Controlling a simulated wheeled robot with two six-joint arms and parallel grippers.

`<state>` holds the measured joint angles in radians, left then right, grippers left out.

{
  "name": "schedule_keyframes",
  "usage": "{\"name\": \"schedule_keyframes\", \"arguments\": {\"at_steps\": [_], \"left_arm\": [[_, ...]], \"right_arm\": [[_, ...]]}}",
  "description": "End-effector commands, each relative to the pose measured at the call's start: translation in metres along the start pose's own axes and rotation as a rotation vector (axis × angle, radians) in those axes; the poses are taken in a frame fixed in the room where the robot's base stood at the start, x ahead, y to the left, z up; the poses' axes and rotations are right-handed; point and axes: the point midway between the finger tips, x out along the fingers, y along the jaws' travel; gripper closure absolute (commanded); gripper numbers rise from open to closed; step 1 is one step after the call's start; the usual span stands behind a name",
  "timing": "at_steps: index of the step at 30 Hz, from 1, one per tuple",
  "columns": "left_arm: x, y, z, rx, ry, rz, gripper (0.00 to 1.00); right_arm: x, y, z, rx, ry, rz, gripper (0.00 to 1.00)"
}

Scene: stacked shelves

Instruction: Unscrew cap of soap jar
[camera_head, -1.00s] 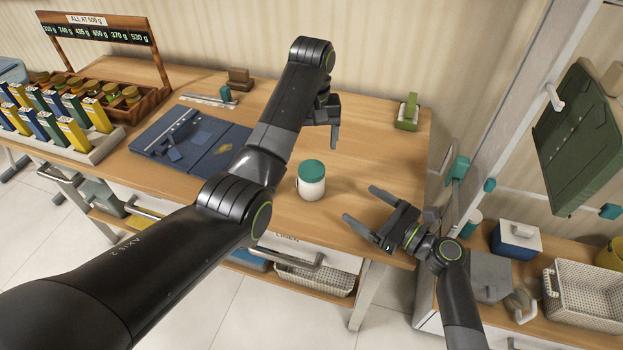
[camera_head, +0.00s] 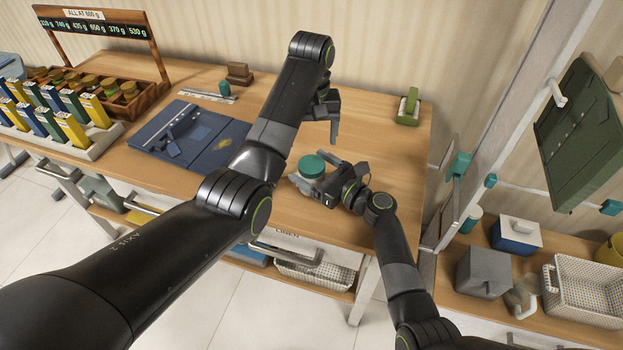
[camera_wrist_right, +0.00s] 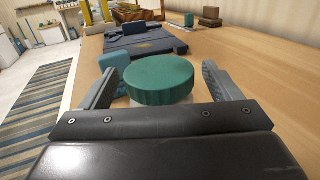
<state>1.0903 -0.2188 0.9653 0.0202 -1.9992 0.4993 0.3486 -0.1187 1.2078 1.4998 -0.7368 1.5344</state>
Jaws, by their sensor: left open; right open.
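The soap jar (camera_head: 305,185) is white with a green cap (camera_head: 311,165) and stands upright on the wooden table. The cap is on the jar. My right gripper (camera_head: 312,184) is open at the jar, with a finger on each side of it. In the right wrist view the green cap (camera_wrist_right: 158,78) sits between the two open fingers, with small gaps showing. Most of the white body is hidden there behind the gripper. My left gripper (camera_head: 325,112) is open and empty, above the table behind the jar, with its fingers pointing down.
A blue folder-like mat (camera_head: 195,140) lies left of my left arm. A green block-like object (camera_head: 409,108) stands at the table's back right corner. A rack of yellow and blue boxes (camera_head: 60,125) is at the far left. The table's right part is clear.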

Motion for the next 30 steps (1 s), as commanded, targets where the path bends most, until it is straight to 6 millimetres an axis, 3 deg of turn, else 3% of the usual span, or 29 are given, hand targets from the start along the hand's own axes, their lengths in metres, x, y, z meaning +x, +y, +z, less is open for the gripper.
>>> {"name": "schedule_keyframes", "arguments": {"at_steps": [9, 27, 30], "left_arm": [[0.0, 0.0001, 0.0, 0.0, 0.0, 0.0, 0.24], [0.0, 0.0001, 0.0, 0.006, 0.0, 0.0, 0.24], [0.0, 0.0001, 0.0, 0.048, 0.0, 0.0, 0.24]], "right_arm": [[0.0014, 0.0001, -0.0002, 0.0, 0.0, 0.0, 0.18], [0.001, 0.0, -0.0002, 0.001, 0.0, 0.0, 0.97], [0.001, -0.0001, -0.0003, 0.001, 0.0, 0.0, 1.0]]}}
